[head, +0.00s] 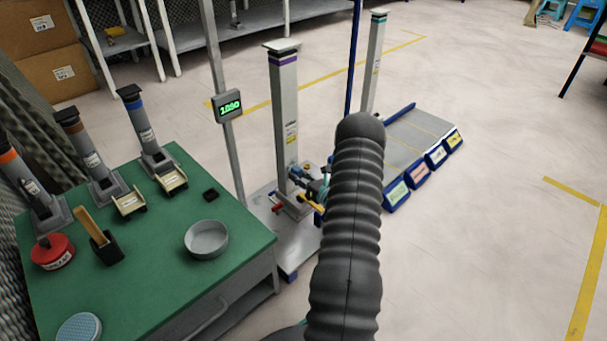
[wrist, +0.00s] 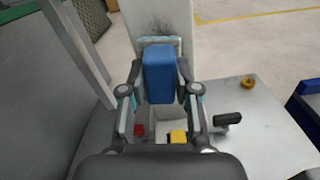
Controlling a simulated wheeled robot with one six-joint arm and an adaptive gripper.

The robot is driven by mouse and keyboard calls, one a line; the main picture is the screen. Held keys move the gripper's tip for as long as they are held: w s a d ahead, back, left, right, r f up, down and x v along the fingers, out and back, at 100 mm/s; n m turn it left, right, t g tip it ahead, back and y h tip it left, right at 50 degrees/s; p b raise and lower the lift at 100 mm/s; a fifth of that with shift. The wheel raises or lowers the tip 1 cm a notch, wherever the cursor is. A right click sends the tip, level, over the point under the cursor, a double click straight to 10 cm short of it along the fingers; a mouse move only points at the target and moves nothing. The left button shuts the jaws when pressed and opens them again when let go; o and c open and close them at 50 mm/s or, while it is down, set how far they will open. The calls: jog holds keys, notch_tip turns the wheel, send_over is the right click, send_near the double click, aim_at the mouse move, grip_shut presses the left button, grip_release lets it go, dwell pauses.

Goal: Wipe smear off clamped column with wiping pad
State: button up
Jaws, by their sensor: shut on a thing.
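The clamped column (head: 285,115) is a tall grey post with a purple band near its top, standing upright on a grey plate. It also fills the top middle of the wrist view (wrist: 181,18). A dark speckled smear (wrist: 150,22) marks its face there. My gripper (wrist: 160,92) is shut on the blue wiping pad (wrist: 160,72), one finger on each side. The pad's far end is at the column face, just below the visible smear. I cannot tell whether it touches.
Red and yellow clamp parts (wrist: 178,137) sit at the column's foot. A black handle (wrist: 228,119) and a yellow knob (wrist: 247,82) are to the right. A green-topped bench (head: 150,235) stands left, and a post with a display (head: 228,106) rises beside the column.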

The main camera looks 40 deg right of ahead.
jog(key=shift+w+a, duration=0.2)
jog(key=shift+a, duration=0.65)
grip_shut()
jog(key=shift+r+p, duration=0.3)
jog(key=shift+r, duration=0.5)
jog(key=d+b, duration=0.1)
jog(key=d, duration=0.3)
jog(key=shift+d+f, duration=0.1)
jog(key=shift+d, duration=0.1)
jog(key=shift+a, duration=2.15)
jog(key=shift+w, duration=0.1)
jog(key=shift+y, duration=0.3)
